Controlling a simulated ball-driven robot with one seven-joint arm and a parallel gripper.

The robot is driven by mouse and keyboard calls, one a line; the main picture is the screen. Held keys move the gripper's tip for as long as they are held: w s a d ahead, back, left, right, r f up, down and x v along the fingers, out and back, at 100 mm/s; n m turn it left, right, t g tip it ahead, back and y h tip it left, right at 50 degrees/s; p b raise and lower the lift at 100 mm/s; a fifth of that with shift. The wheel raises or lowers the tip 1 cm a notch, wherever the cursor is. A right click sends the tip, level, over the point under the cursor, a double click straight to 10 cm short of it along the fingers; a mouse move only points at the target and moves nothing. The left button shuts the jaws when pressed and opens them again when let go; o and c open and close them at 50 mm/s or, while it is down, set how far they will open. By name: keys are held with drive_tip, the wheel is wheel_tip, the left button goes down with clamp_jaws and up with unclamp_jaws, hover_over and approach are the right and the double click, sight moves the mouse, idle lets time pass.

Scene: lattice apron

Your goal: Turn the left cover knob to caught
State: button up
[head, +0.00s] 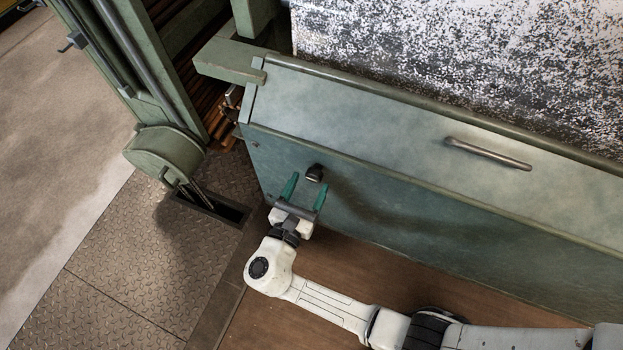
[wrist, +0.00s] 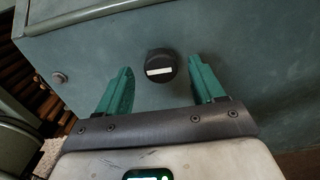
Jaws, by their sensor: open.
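The left cover knob (head: 315,173) is a small black round knob on the front of the green cover (head: 400,215). In the wrist view the knob (wrist: 161,66) shows a white bar lying nearly level across its face. My gripper (head: 306,184) has two green fingers, open and empty. In the wrist view my gripper (wrist: 163,78) has one finger on each side of the knob, with the knob slightly beyond and between the fingertips. There is a visible gap on both sides. I cannot tell how far the fingertips stand from the cover face.
A bar handle (head: 488,153) sits on the cover's sloped top. A small bolt (wrist: 60,77) is on the cover's left end. A green machine frame (head: 165,150) stands at the left, beside a floor slot (head: 215,205). Brown floor (head: 350,262) lies in front of the cover.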

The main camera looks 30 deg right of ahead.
sight(316, 173)
drive_tip(key=shift+x, duration=1.35)
drive_tip(key=shift+c, duration=0.2)
drive_tip(key=c, duration=1)
